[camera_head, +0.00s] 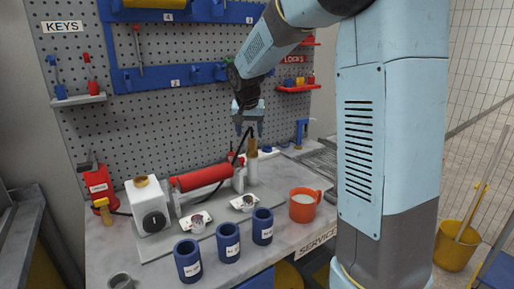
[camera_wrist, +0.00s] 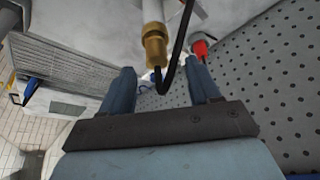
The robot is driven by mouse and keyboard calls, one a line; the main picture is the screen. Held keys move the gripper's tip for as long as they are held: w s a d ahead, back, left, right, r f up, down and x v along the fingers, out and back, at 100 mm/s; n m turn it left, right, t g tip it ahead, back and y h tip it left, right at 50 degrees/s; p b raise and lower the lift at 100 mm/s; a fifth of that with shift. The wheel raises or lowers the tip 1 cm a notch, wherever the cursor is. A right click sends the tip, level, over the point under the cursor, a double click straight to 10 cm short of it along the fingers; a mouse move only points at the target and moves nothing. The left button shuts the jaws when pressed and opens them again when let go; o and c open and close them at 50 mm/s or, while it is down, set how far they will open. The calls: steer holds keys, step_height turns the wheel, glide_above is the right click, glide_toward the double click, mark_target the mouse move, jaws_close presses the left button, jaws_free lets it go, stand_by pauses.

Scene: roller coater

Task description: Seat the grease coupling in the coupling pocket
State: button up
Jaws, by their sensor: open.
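A brass-coloured fitting (camera_wrist: 155,45), which I take to be the grease coupling, shows in the wrist view with a black hose (camera_wrist: 182,50) beside it. In the head view the brass fitting (camera_head: 252,147) stands upright near the right end of the red roller. My gripper (camera_head: 249,132) is just above it there, pointing down. In the wrist view my gripper (camera_wrist: 160,74) is open and empty, and the fitting lies just beyond and between its fingertips. I cannot make out the coupling pocket with certainty.
A roller machine with a red roller (camera_head: 201,177) and white end block (camera_head: 149,207) stands on the bench. Three blue cups (camera_head: 228,243) and an orange mug (camera_head: 303,206) stand in front. A pegboard (camera_head: 190,100) rises close behind. A red tool stand (camera_head: 99,184) is at left.

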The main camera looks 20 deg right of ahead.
mark_target(252, 139)
steer(key=shift+d+x, duration=0.15)
steer(key=shift+x, duration=1.15)
steer(key=shift+d+x, duration=0.1)
steer(key=shift+x, duration=1.15)
steer(key=shift+w+r, duration=0.1)
steer(key=shift+w, duration=0.05)
steer(key=shift+c, duration=0.4)
jaws_close()
